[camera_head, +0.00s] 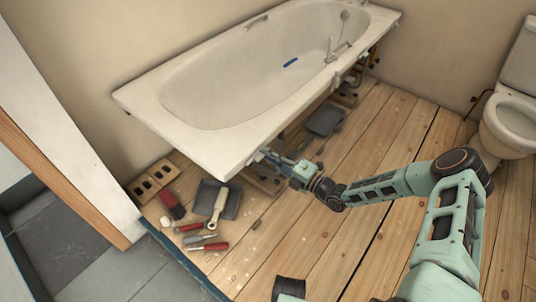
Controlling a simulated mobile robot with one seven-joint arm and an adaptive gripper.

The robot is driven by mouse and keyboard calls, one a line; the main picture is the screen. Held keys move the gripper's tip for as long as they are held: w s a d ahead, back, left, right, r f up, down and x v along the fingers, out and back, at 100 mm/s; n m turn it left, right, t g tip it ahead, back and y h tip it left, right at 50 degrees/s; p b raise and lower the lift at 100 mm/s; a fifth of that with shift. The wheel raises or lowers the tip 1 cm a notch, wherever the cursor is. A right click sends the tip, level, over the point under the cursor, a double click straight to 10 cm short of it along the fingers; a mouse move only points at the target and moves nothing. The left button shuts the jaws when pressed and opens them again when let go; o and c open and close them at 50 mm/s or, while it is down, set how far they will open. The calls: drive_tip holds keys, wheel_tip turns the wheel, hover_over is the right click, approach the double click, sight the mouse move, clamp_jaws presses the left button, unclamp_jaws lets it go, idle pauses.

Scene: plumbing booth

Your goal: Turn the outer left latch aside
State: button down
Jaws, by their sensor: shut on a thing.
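The white bathtub (205,135) stands along the wall with its front side open underneath. My gripper (263,156) is at the tub's front rim, towards its near left end, with its fingers just below the edge. It is shut on a small part there, which I take to be the outer left latch. The latch is mostly hidden by the fingers and the rim, so its angle cannot be told.
Under the tub are a grey tray (325,119) and wooden supports. A toilet (511,122) stands right. The middle floorboards are clear.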

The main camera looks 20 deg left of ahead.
drive_tip(key=shift+f+m, duration=0.1)
drive_tip(key=shift+m, duration=0.2)
drive_tip(key=c, duration=2)
unclamp_jaws()
drive_tip(key=shift+o, duration=0.2)
drive_tip(key=v, duration=1.2)
